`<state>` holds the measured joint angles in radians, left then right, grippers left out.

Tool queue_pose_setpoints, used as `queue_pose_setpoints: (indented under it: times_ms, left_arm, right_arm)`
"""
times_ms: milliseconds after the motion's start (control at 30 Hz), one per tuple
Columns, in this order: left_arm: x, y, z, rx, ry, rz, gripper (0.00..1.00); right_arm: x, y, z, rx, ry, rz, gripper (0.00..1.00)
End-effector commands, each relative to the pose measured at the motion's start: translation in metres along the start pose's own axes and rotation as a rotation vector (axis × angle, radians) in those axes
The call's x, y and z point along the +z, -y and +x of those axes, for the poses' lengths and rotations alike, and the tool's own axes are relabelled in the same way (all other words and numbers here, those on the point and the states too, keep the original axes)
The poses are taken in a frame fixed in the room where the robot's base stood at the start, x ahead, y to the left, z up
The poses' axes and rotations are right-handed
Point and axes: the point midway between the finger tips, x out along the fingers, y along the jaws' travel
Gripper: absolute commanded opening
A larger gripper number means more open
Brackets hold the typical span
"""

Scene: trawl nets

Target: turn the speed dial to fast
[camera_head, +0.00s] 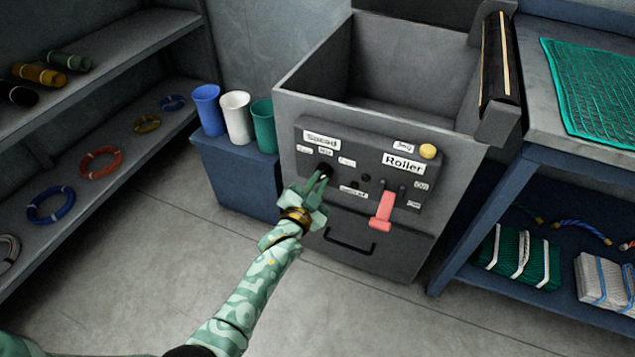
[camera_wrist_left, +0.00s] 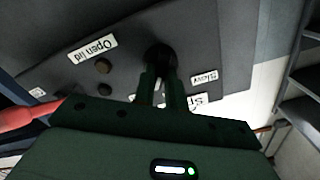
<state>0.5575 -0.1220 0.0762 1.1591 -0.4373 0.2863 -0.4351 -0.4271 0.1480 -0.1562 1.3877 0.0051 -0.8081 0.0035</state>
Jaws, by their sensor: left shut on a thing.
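The black speed dial (camera_head: 324,169) sits on the dark control panel (camera_head: 357,192) of a grey machine, under the label that reads like Speed. Small labels surround it; one reads Slow in the left wrist view. My left gripper (camera_head: 318,183) reaches the panel and its fingers are shut on the dial. The wrist view shows the fingertips on the dark round dial (camera_wrist_left: 160,55). The fingers cover part of the dial, so its pointer direction cannot be told. My right gripper is not in view.
On the panel's right are a pink-red lever (camera_head: 384,208) under the Roller label and a yellow button (camera_head: 428,152). A drawer handle (camera_head: 348,241) lies below. Three cups, including a white one (camera_head: 236,117), stand left of the machine. A blue workbench (camera_head: 490,205) stands right.

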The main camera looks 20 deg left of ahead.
Motion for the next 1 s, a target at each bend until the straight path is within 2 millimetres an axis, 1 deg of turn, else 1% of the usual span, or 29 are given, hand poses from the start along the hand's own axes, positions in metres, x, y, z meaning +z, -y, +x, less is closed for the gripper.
queue_pose_setpoints:
  times_ms: [200, 400, 967, 1000]
  left_arm:
    - [0.002, -0.002, -0.001, 0.003, 0.004, 0.124, 0.00]
    - [0.002, -0.002, -0.001, 0.003, 0.004, 0.190, 0.00]
    - [0.002, -0.002, -0.001, 0.003, 0.004, 0.219, 0.00]
    - [0.002, -0.002, -0.001, 0.004, 0.004, 0.219, 0.21]
  right_arm:
    - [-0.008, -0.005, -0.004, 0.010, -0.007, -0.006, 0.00]
    - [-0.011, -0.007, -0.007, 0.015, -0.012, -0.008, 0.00]
    - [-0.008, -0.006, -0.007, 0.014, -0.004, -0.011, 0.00]
    - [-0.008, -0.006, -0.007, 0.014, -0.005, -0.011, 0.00]
